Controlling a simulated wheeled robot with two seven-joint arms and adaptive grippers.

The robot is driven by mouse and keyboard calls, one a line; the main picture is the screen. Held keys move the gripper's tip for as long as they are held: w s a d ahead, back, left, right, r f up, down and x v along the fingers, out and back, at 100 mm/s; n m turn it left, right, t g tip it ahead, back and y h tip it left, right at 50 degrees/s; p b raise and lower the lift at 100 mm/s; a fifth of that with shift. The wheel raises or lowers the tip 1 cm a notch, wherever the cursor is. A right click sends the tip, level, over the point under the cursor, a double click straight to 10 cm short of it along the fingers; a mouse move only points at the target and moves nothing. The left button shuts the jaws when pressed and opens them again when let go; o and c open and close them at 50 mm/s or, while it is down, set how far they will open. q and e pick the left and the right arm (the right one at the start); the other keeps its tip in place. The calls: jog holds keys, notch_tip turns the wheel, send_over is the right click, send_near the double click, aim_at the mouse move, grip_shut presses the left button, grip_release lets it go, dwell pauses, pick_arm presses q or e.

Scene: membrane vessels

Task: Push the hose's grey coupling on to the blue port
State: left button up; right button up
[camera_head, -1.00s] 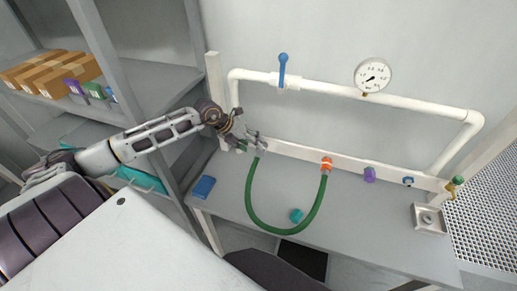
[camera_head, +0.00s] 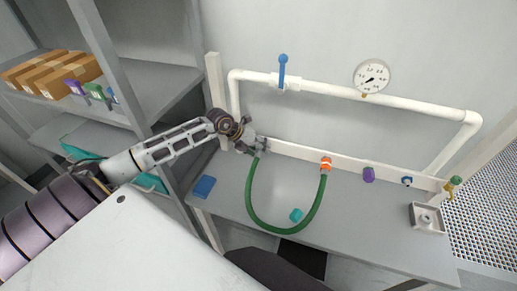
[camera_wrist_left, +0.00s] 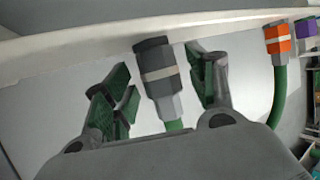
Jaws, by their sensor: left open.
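A green hose (camera_head: 262,222) hangs in a U in front of the white rail. Its right end is at an orange fitting (camera_head: 326,163) on the rail, which also shows in the left wrist view (camera_wrist_left: 277,40). The hose's grey coupling (camera_wrist_left: 158,75), with a pale band, stands between my left gripper's open fingers (camera_wrist_left: 163,90); gaps show on both sides. In the head view my left gripper (camera_head: 257,149) is at the hose's left end and hides most of the coupling. The blue port (camera_head: 407,181) is on the rail's right part. My right gripper is not seen.
A purple fitting (camera_head: 369,174) sits on the rail between the orange fitting and the blue port. A brass tap (camera_head: 452,186) and a grey bracket (camera_head: 427,218) are at the right. A blue box (camera_head: 204,187) and a teal piece (camera_head: 296,215) lie on the bench.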

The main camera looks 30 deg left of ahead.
pick_arm(q)
jog(key=shift+c, duration=0.5)
grip_shut()
jog(key=shift+s, duration=0.2)
jog(key=shift+s+d+p, duration=0.1)
jog(key=shift+s+p, duration=0.3)
jog(key=shift+s, duration=0.1)
jog(key=shift+s+d+p, duration=0.2)
jog(key=shift+s+p, duration=0.15)
jog(key=shift+s, duration=0.3)
jog(key=shift+s+d, duration=0.2)
jog(key=shift+s, duration=0.5)
jog(key=shift+s+d, duration=0.15)
jog(key=shift+s, duration=0.5)
jog(key=shift+w+r, duration=0.15)
